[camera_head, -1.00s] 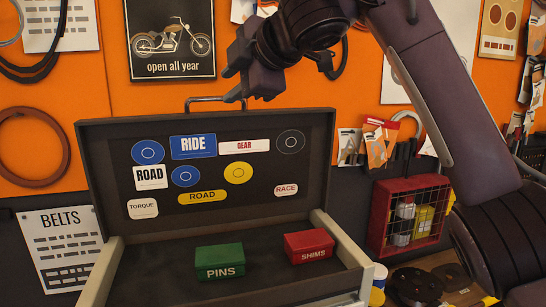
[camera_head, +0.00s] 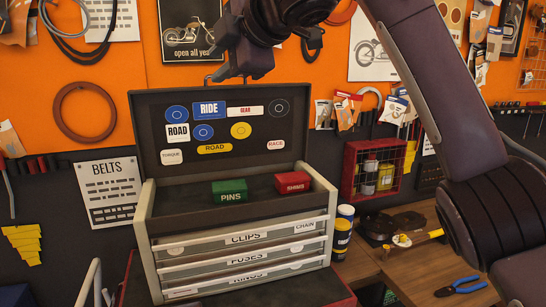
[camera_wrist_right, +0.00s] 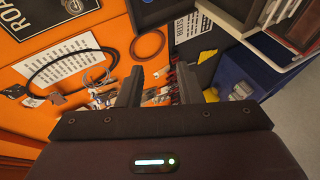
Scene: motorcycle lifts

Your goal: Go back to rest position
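My right arm reaches in from the right in the head view. Its gripper (camera_head: 228,70) is high up, in front of the orange wall and above the open toolbox lid. In the right wrist view the two fingers (camera_wrist_right: 160,82) stand apart with nothing between them. My left gripper is not in view. The toolbox (camera_head: 148,225) stands with its lid (camera_head: 232,168) raised. A green PINS box (camera_head: 230,191) and a red SHIMS box (camera_head: 292,182) sit in its top tray, apart from the gripper.
Labelled drawers, including CLIPS (camera_head: 243,239), are shut. Stacked cans (camera_head: 342,235) stand right of the toolbox. A red wire cage (camera_head: 377,170) hangs behind. Blue-handled pliers (camera_head: 461,286) lie on the wooden bench (camera_head: 405,270). The wall holds hoses and posters.

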